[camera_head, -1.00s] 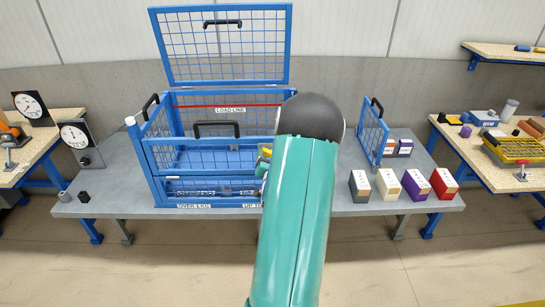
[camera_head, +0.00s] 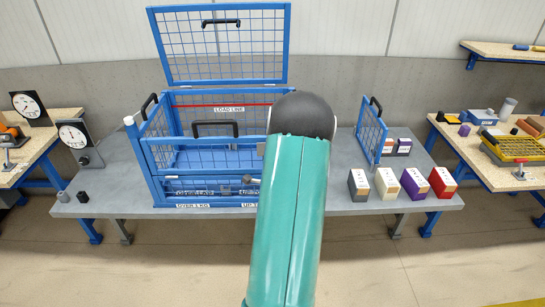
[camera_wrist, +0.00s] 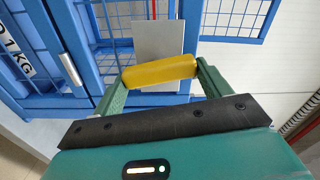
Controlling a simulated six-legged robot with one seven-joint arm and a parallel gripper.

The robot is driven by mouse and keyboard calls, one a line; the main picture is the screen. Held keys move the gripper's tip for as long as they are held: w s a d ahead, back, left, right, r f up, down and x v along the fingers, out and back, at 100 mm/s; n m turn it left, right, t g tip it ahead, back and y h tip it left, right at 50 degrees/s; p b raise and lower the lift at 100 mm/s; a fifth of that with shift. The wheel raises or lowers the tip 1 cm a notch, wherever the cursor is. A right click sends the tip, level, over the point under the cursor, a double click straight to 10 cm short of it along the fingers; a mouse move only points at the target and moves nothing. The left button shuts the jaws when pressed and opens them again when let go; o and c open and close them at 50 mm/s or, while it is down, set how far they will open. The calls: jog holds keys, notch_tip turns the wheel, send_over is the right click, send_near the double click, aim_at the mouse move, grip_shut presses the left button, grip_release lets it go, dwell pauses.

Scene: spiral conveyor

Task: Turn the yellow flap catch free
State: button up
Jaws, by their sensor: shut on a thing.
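The yellow flap catch (camera_wrist: 160,71) is a rounded bar lying slightly tilted across the wrist view. My gripper (camera_wrist: 161,76) is shut on it, with one green finger at each end. A plain grey plate (camera_wrist: 158,40) shows just behind the catch. The blue mesh cage (camera_wrist: 84,45) fills the left of the wrist view. In the head view the cage (camera_head: 213,141) stands on the grey table, and my arm covers its right front. The catch and my gripper are hidden behind my arm there.
The cage's mesh lid (camera_head: 177,80) stands open at the back. A separate blue mesh panel (camera_head: 371,133) stands to the right on the table (camera_head: 120,190). Several small boxes (camera_head: 387,183) line the table's front right. Side benches with gauges and tools flank it.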

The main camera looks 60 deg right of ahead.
jog(key=shift+m, duration=1.2)
jog(key=shift+f, duration=0.1)
jog(key=o, duration=1)
jog(key=v, duration=1.4)
jog(key=shift+w, duration=0.1)
